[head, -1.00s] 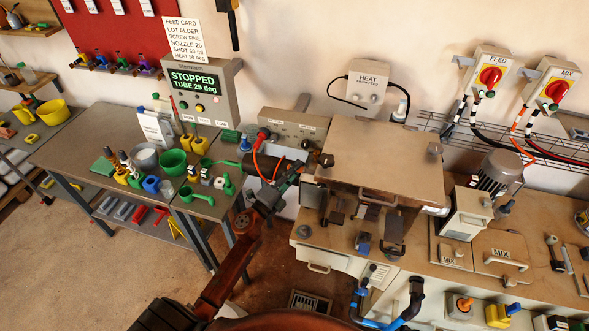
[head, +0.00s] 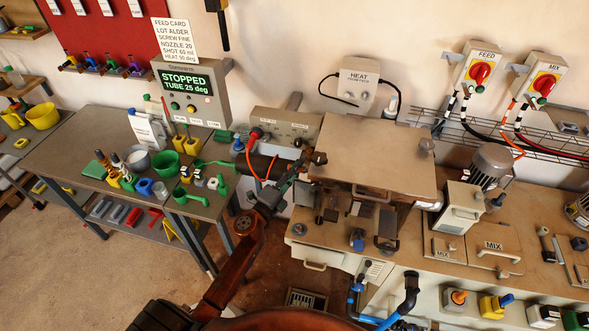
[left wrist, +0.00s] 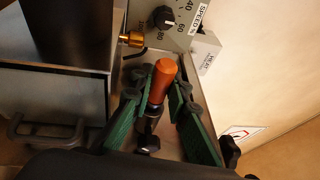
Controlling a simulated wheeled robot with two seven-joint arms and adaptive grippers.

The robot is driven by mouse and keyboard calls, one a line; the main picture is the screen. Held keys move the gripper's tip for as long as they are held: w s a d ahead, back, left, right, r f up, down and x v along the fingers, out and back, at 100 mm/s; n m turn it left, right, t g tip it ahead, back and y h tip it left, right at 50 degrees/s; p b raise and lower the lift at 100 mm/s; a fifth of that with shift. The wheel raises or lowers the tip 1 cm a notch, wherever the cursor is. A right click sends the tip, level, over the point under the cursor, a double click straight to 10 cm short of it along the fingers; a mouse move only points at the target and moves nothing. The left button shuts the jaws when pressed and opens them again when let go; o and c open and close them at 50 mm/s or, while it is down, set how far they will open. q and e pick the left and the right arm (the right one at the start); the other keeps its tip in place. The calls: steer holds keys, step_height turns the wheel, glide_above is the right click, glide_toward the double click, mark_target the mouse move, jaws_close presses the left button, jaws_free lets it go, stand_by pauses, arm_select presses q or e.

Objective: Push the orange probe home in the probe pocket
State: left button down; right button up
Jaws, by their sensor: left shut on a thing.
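The orange probe (left wrist: 163,80) shows in the left wrist view as a short copper-orange cylinder with a dark lower part. My left gripper (left wrist: 160,95) is shut on it, with a green-padded finger on either side. In the head view my left gripper (head: 289,180) is at the left end of the bench machine, just below the grey control box; the probe is too hidden there to make out. I cannot pick out the probe pocket, nor tell whether the probe's end is in it. My right gripper is not in view.
A brass fitting (left wrist: 131,39) and a dial panel (left wrist: 178,18) are close to the fingers. An orange cable (head: 263,168) loops beside the gripper. A large metal box (head: 372,155) stands to the right. A table with cups (head: 100,150) is at left.

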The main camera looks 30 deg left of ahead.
arm_select(q)
steer(key=shift+w+d, duration=0.15)
steer(key=shift+d, duration=0.4)
steer(key=c, duration=1.8)
jaws_free()
steer(key=shift+s+f, duration=0.15)
steer(key=shift+s, duration=0.25)
steer(key=s+a+f, duration=0.1)
steer(key=s, duration=1)
steer(key=shift+a+f, duration=0.25)
